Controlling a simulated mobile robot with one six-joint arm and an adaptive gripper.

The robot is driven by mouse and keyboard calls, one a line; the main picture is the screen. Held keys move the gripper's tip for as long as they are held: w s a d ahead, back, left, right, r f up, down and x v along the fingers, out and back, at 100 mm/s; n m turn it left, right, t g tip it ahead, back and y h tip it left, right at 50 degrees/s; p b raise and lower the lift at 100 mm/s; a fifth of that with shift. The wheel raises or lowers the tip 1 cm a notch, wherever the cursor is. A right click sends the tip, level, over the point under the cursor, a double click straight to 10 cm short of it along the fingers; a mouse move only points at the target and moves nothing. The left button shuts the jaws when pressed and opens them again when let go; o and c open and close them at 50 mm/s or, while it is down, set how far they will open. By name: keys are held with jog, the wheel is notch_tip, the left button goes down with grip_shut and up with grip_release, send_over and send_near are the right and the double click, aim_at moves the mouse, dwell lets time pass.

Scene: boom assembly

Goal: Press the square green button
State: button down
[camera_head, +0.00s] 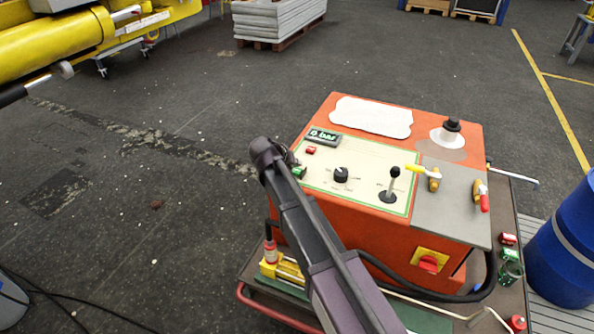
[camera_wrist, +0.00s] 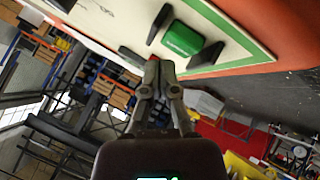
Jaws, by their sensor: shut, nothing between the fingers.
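The square green button (camera_head: 299,172) sits on the cream control panel (camera_head: 325,184) of an orange box, beside the panel's left edge. In the wrist view the green button (camera_wrist: 183,38) is large, just above and right of my fingertips, between dark guards. My gripper (camera_wrist: 157,68) is shut and empty, with a visible offset between its tips and the button. A bit of the red button shows right behind the tips. In the head view my arm covers the gripper's tips near the panel's left edge, so contact cannot be told there.
The panel also bears a red button (camera_head: 311,150), a "0 bar" display (camera_head: 323,138), a black knob (camera_head: 341,174) and a joystick (camera_head: 391,186). A blue barrel (camera_head: 566,245) is at far right. The floor left is open.

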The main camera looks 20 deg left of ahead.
aim_at(296, 171)
jog(key=shift+f+b, duration=0.95)
dwell(1.7)
jog(key=shift+r, duration=0.15)
jog(key=shift+r+p, duration=0.85)
jog(key=shift+p, duration=0.15)
notch_tip(296, 171, up, 5)
jog(key=p, duration=0.5)
dwell(0.4)
dwell(0.7)
